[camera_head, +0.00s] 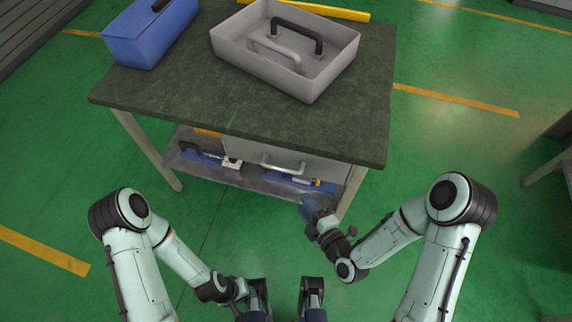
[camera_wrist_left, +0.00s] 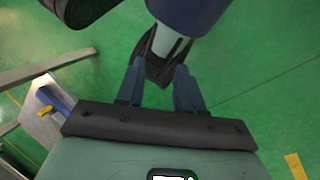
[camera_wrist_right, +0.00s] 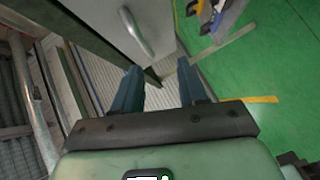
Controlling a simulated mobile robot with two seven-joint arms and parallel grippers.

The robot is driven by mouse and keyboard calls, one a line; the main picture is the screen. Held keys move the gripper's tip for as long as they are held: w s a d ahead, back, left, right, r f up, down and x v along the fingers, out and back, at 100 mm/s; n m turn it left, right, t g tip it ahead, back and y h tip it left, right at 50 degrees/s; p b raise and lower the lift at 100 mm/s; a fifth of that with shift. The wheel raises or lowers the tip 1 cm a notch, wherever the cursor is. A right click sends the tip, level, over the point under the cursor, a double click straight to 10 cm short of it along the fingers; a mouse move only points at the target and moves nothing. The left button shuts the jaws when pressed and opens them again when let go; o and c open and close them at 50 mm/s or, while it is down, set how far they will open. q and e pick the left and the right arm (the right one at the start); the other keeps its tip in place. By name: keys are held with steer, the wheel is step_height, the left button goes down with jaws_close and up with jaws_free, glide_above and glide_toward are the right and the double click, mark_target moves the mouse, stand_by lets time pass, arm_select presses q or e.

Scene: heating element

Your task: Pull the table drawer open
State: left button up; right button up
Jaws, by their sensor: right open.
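The table (camera_head: 370,95) has a dark speckled top. Below it is a grey drawer front (camera_head: 245,150) with a silver bar handle (camera_head: 283,167), and the drawer looks shut. My right gripper (camera_head: 307,206) is open and empty, below and to the right of the handle and apart from it. In the right wrist view the handle (camera_wrist_right: 137,32) shows beyond the open fingers (camera_wrist_right: 160,88), nearer the left finger, on the pale drawer front (camera_wrist_right: 105,18). My left gripper (camera_wrist_left: 160,85) is open, low and away from the table, with dark parts of my own body behind its fingers.
Tools lie on the lower shelf (camera_head: 250,182). A table leg (camera_head: 352,190) stands right of the drawer. Green floor in front is clear.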

mark_target(283, 168)
steer(key=shift+n+t, duration=0.5)
steer(key=shift+n, duration=0.4)
steer(key=b+x, duration=0.1)
steer(key=x, duration=0.3)
steer(key=r+b+x, duration=0.1)
steer(key=b+x, duration=0.1)
steer(key=x, duration=0.3)
steer(key=r+b+x, duration=0.1)
steer(key=x, duration=0.4)
steer(key=shift+w+a+b, duration=0.1)
steer(key=shift+w+b, duration=0.1)
steer(key=shift+b, duration=0.2)
arm_select(q)
steer(key=w+a+f+t, duration=0.2)
steer(key=w+f, duration=0.3)
steer(key=shift+w+f+y, duration=0.4)
arm_select(e)
steer(key=shift+r, duration=0.1)
jaws_close()
